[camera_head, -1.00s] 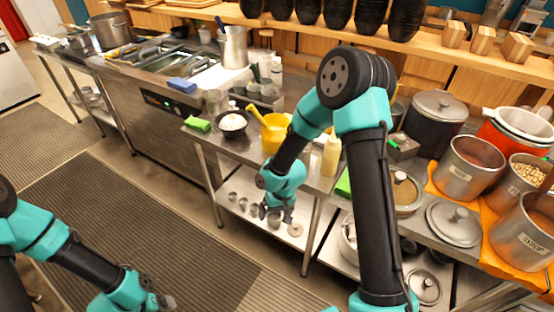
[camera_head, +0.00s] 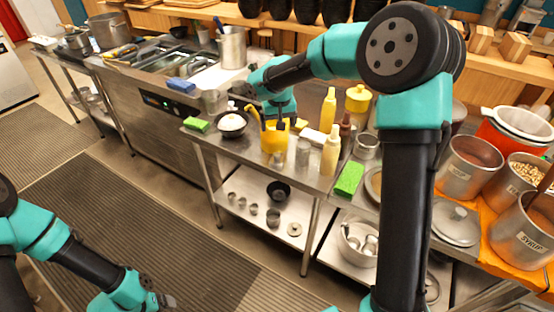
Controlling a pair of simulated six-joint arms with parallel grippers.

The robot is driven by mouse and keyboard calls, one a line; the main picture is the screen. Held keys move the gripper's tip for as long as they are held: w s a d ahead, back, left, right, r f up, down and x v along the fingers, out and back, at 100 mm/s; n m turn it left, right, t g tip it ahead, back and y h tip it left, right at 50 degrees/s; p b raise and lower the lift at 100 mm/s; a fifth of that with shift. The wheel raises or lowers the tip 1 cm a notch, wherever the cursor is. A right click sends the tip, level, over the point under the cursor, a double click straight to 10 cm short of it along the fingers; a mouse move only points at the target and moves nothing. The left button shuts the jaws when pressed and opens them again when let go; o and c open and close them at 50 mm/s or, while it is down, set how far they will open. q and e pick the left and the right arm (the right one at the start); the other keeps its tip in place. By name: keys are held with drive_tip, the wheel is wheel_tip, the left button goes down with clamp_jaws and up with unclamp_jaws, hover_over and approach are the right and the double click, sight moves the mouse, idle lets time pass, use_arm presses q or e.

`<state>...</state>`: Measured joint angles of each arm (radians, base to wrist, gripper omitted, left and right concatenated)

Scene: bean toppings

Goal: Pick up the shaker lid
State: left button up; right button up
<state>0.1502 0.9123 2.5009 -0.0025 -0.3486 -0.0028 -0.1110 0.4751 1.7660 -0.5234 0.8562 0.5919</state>
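I cannot tell for certain which thing is the shaker lid. A small round grey disc (camera_head: 294,229) with a dark centre lies on the lower shelf beside a small metal cup (camera_head: 272,218). A clear cup-like vessel (camera_head: 303,154) stands on the counter. My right gripper (camera_head: 277,122) is over the counter, pointing down just at the yellow pitcher (camera_head: 272,143); its fingers are small and partly merge with the pitcher, so their opening and any contact are unclear. My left gripper (camera_head: 158,302) is low at the bottom left, over the floor, away from the counter, its opening unclear.
Around my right gripper stand a dark bowl with white contents (camera_head: 232,123), a yellow bottle (camera_head: 328,109), a pale bottle (camera_head: 331,152) and a yellow-lidded jar (camera_head: 357,99). A green sponge (camera_head: 196,124) lies at the counter's left end. Large pots (camera_head: 470,166) crowd the right.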

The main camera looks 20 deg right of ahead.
sight(277, 154)
drive_tip(key=f, duration=0.4)
drive_tip(key=w+f, duration=0.1)
drive_tip(key=f, duration=0.6)
drive_tip(key=shift+w+d+f, duration=0.15)
drive_tip(key=shift+w+f, duration=0.2)
drive_tip(key=shift+f, duration=0.05)
drive_tip(key=shift+f, duration=2.6)
drive_tip(key=shift+w, duration=0.1)
drive_tip(key=c, duration=0.7)
drive_tip(key=shift+o, duration=0.2)
